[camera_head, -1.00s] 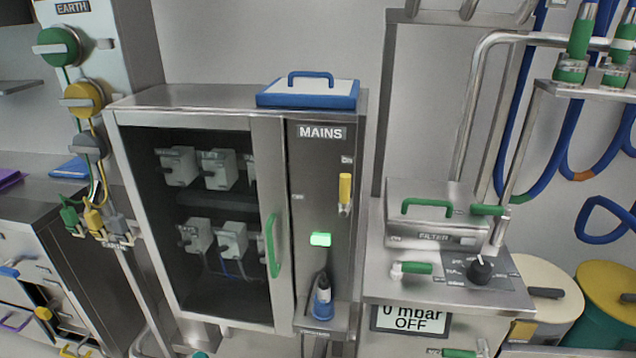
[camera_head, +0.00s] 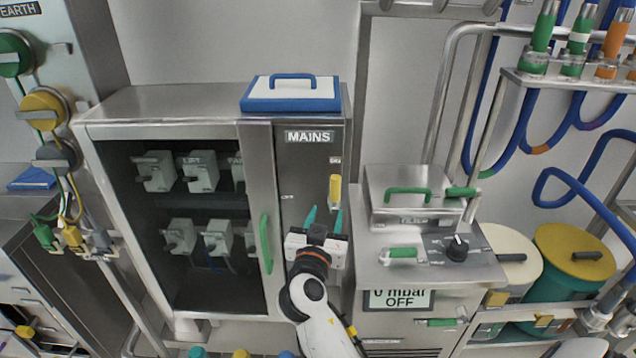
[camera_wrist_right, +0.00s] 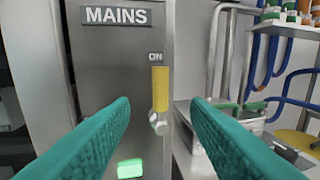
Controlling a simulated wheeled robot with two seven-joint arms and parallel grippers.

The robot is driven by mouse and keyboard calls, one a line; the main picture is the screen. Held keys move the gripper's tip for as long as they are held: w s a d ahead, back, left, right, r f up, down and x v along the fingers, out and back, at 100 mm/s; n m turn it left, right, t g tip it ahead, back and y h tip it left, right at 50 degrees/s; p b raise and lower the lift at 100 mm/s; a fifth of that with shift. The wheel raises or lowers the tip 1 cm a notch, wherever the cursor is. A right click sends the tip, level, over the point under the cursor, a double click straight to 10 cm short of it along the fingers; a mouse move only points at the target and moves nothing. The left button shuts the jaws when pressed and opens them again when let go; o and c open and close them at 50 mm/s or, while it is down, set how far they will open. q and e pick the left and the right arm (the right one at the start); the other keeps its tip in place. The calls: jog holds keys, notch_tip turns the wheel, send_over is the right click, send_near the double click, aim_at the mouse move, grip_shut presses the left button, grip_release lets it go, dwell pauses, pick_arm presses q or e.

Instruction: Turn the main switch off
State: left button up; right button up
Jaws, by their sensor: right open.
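The main switch is a yellow handle (camera_head: 335,190) on the grey MAINS panel (camera_head: 296,168). It points up, beside the ON label. In the right wrist view the yellow handle (camera_wrist_right: 160,88) stands upright above a metal pivot, and a lit green light (camera_wrist_right: 130,168) shows lower left. My right gripper (camera_head: 324,213) is just below and left of the handle in the head view. Its teal fingers are open and empty. In the right wrist view the handle lies between the open fingers (camera_wrist_right: 160,110), farther off, with no contact visible. My left gripper is not in view.
A glass-fronted cabinet with a green door handle (camera_head: 266,243) adjoins the panel on the left. A blue-rimmed lid (camera_head: 292,94) lies on top. A metal filter unit (camera_head: 408,195) with a black knob (camera_head: 457,248) stands to the right.

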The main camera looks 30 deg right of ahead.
aim_at(334, 190)
jog(key=p+x, duration=0.3)
jog(key=x, duration=0.7)
jog(key=shift+w+d, duration=0.15)
jog(key=shift+d, duration=0.05)
jog(key=shift+w+d+f+p, duration=0.1)
jog(key=shift+w+d+p, duration=0.25)
grip_shut()
